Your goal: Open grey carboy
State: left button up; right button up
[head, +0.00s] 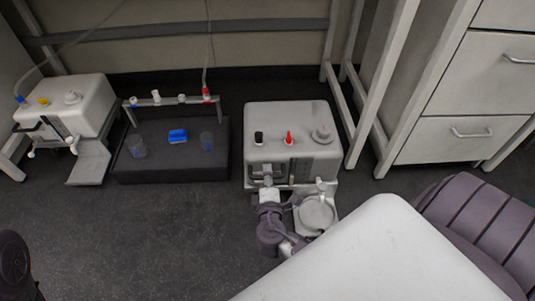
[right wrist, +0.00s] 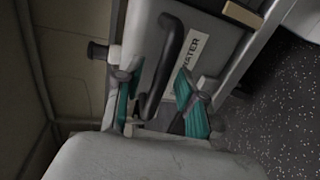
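A pale grey carboy (head: 293,122) stands on the floor at the centre right in the head view. It has a black cap, a red-tipped cap and a large grey screw cap on top. Its front has a dark handle and a label; the right wrist view shows the black handle (right wrist: 167,55) beside a "WATER" label (right wrist: 188,52). My right gripper (right wrist: 158,106) is open, its teal-padded fingers on either side of the handle's lower end. I cannot tell whether they touch it. In the head view my right gripper (head: 268,184) is at the carboy's front. My left gripper is not in view.
A similar carboy (head: 80,100) with blue, yellow and white caps stands at far left. Between them is a dark block (head: 190,170) with a blue item (head: 177,136) and a rail of caps. White drawers (head: 465,95) stand at right. The front-left floor is clear.

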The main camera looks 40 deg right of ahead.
jog(key=v, duration=1.2)
dwell(0.4)
